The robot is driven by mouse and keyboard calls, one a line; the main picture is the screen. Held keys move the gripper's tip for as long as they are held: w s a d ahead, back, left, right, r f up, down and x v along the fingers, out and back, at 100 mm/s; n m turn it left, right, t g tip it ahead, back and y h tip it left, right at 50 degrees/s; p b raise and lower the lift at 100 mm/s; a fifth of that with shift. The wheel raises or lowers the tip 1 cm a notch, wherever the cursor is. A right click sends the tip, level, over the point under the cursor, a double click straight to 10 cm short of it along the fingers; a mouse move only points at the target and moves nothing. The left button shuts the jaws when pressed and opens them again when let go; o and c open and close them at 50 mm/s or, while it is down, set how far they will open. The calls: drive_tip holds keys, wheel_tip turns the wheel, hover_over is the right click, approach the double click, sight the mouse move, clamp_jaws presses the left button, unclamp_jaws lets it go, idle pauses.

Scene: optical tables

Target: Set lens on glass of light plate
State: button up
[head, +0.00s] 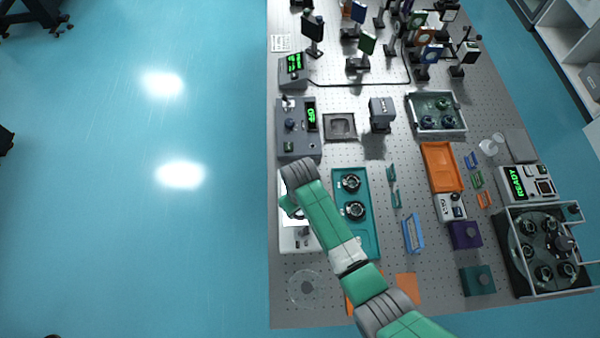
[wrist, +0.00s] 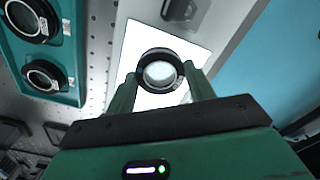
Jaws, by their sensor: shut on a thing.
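My gripper (wrist: 160,76) has its two green fingers closed on the sides of a black-ringed round lens (wrist: 160,60). The lens is over the bright white glass (wrist: 135,48) of the light plate; I cannot tell whether it touches the glass. In the head view the light plate (head: 299,242) is a white box at the table's left edge. Its lit glass (head: 295,215) shows partly beside my arm. My arm covers much of the plate and hides the held lens there.
A teal tray (head: 371,240) with two black-ringed lenses stands right of the plate; it shows in the wrist view (wrist: 68,97). A grey box reading OFF (head: 297,130) stands behind the plate. A clear disc (head: 306,288) lies in front. Open floor is left.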

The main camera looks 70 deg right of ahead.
drive_tip(key=shift+f, duration=0.2)
drive_tip(key=o, duration=1)
drive_tip(key=shift+r, duration=0.1)
wheel_tip(320, 180, up, 12)
drive_tip(key=p, duration=0.1)
drive_tip(key=shift+r, duration=0.15)
